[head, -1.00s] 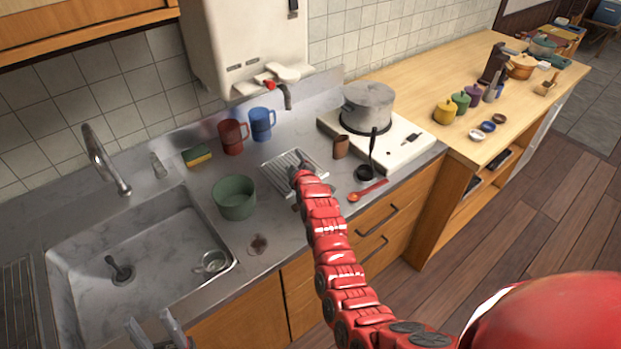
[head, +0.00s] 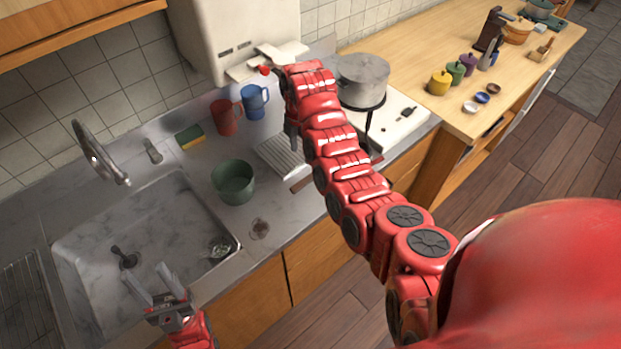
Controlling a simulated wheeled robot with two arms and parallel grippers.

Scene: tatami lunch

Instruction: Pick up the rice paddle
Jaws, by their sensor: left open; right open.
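I cannot make out a rice paddle for certain. A narrow brown piece (head: 300,184) shows at the front edge of the ribbed metal rack (head: 280,158), partly behind my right arm; I cannot tell what it is. My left gripper (head: 148,280) is open and empty over the sink's front edge. My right arm hides the counter between the rack and the stove.
A steel pot (head: 363,80) is on the white stove (head: 408,125). The sink (head: 75,245) is at left.

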